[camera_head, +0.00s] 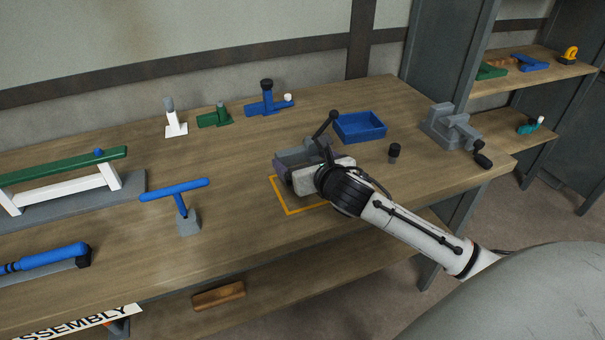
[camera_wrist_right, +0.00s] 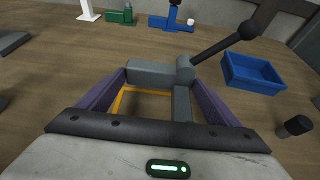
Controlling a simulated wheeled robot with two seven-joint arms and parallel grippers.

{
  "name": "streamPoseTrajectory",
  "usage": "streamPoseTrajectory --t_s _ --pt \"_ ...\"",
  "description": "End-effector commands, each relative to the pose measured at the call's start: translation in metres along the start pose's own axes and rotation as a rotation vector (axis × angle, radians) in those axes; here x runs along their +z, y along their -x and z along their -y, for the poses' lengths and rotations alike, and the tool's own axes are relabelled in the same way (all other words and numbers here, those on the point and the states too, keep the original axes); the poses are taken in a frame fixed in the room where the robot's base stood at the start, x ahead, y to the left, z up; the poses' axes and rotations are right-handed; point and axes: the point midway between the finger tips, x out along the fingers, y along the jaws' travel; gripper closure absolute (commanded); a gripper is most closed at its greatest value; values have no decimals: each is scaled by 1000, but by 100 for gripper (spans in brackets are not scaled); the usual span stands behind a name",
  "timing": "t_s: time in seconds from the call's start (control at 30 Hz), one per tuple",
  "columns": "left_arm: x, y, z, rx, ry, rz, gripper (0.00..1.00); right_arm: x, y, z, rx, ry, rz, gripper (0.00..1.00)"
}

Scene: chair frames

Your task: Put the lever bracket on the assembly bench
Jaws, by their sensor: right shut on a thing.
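The lever bracket is a grey angled piece (camera_head: 304,153) with a black ball-ended lever rising from it. It also shows in the right wrist view (camera_wrist_right: 150,75). My right gripper (camera_wrist_right: 158,92) is shut on it, with one purple finger on each side. In the head view my right gripper (camera_head: 296,165) is over the assembly bench (camera_head: 240,238), at an orange outlined square (camera_head: 291,210). I cannot tell whether the bracket touches the bench top. My left gripper is not in view.
A blue tray (camera_head: 360,128), a small black knob (camera_head: 394,153) and a grey vise (camera_head: 452,130) stand to the right. A blue T-shaped piece (camera_head: 181,208) stands left of the square. Several fittings line the back. The bench top in front of the square is clear.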

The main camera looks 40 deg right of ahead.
Motion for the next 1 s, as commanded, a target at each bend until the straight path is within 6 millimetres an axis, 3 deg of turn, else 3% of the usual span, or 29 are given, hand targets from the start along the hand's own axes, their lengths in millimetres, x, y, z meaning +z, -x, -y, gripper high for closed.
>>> streamPoseTrajectory --t_s 0.23,0.6,0.63,0.7,1.0 --pt "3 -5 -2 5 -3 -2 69 -31 -12 0 0 -2 -1 44" --pt "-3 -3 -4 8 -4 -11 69 -34 -14 0 0 2 0 44" --pt "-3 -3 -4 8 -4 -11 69 -36 -14 0 0 2 -2 13" --pt "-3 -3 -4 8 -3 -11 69 -35 -14 0 0 1 -2 1" --pt "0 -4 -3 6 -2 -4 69 -31 -12 0 0 -1 -1 0"
